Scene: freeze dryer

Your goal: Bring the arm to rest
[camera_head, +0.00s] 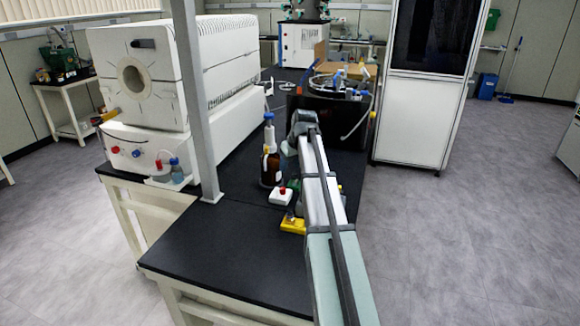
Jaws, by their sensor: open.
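My arm (323,200) reaches from the bottom of the picture up over the black bench, ending in a grey joint near the black freeze dryer (322,117). My gripper's fingers cannot be made out; they are hidden or outside the view. The freeze dryer stands on the bench, with blue-topped fittings on it and a white tube at its right side. A brown bottle (270,168) with a blue and white top stands on the bench just left of my arm.
A white block with a red knob (280,196) and a yellow item (293,224) lie close beside my arm. A grey post (194,100) rises from the bench at left, by a white furnace (140,85). The front of the black bench (215,250) is clear.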

